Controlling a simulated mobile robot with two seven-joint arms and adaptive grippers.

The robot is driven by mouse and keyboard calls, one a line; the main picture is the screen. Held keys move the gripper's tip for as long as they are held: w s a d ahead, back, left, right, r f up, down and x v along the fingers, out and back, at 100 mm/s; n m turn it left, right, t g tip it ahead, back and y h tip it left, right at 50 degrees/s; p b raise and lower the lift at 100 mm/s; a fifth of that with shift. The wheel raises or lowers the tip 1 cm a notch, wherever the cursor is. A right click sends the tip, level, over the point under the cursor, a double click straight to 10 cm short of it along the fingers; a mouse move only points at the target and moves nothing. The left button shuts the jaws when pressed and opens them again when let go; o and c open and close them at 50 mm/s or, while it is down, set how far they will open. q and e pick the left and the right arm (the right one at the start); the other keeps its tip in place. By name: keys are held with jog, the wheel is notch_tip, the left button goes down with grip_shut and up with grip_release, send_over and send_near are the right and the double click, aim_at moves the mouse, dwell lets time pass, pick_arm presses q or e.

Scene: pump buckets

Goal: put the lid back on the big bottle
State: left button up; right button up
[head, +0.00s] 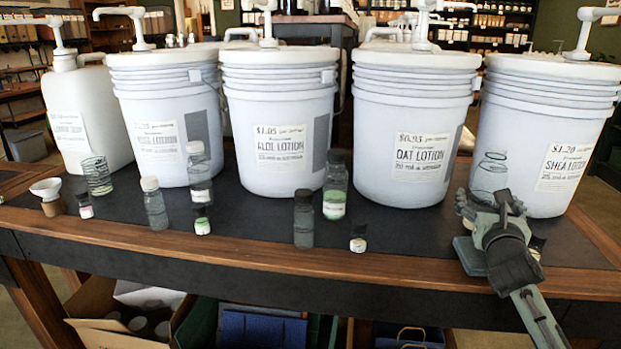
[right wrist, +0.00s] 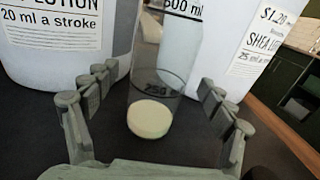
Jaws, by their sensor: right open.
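A clear, open-topped big bottle (head: 490,176) stands upright at the right of the table, before the shea lotion bucket. In the right wrist view the bottle (right wrist: 165,70) carries "500 ml" and "250" marks and stands between the fingers. A pale cream disc (right wrist: 149,119) shows at its foot; I cannot tell whether it is a lid or contents. My right gripper (head: 490,203) is open, its fingers spread to both sides of the bottle, with gaps visible in the right wrist view (right wrist: 155,112). It hides the bottle's lower part in the head view. No loose lid is clearly visible. My left gripper is not in view.
Large white pump buckets, such as the oat lotion bucket (head: 413,120), line the back. Several small capped bottles stand along the middle, including a green-filled one (head: 335,188). Another open clear bottle (head: 97,176) and a white funnel (head: 46,188) are at left.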

aim_at(499, 155)
jog(key=shift+x, duration=1.2)
jog(key=shift+c, duration=0.6)
